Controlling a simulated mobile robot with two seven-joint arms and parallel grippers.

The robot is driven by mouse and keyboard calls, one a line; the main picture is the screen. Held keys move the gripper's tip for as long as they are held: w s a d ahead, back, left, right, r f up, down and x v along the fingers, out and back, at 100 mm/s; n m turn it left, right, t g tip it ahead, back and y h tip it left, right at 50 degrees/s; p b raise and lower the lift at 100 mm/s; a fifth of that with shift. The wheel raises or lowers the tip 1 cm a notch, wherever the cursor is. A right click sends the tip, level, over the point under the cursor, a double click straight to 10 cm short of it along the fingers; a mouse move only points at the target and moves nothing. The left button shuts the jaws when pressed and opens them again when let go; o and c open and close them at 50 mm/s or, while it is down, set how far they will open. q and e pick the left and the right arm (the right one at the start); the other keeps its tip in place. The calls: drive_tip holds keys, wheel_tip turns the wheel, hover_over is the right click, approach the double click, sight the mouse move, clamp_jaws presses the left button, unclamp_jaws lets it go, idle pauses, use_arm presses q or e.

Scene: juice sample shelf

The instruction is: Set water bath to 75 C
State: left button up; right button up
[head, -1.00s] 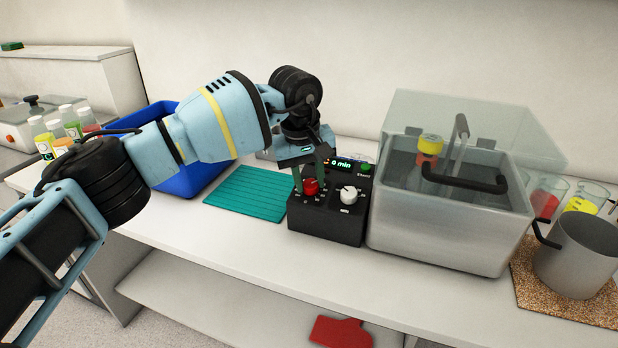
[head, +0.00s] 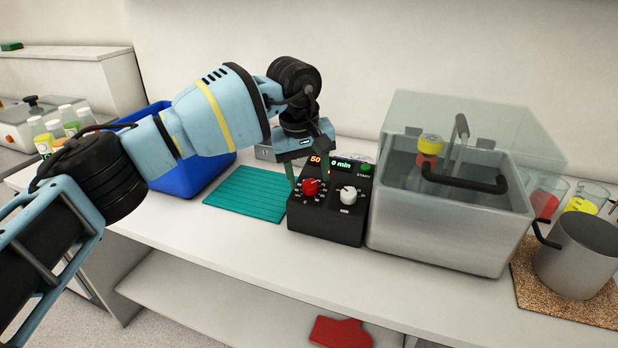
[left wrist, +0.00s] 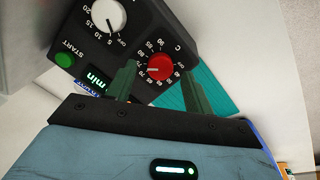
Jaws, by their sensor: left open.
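The black control box (head: 325,228) of the water bath (head: 440,232) stands on the bench, left of the steel tank. It has a red temperature knob (head: 310,187), which also shows in the left wrist view (left wrist: 159,68), with a ring of numbers marked C. A white timer knob (head: 348,195) sits to its right. An orange display (head: 315,159) seems to read 50, and a green one (head: 341,163) reads 0 min. My left gripper (head: 309,172) is open just above the red knob, its fingers apart on either side. It holds nothing. My right gripper is out of view.
A green start button (head: 366,169) is at the box's back right. A teal mat (head: 245,193) and a blue bin (head: 190,180) lie to the left. A clear lid with a black handle (head: 465,184) covers the tank. A steel pot (head: 578,258) stands at the right.

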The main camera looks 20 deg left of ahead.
sight(304, 188)
use_arm(q)
drive_tip(key=r, duration=0.4)
drive_tip(key=s+r, duration=0.1)
drive_tip(key=r, duration=0.1)
drive_tip(key=shift+a+r, duration=0.1)
drive_tip(key=shift+a, duration=0.1)
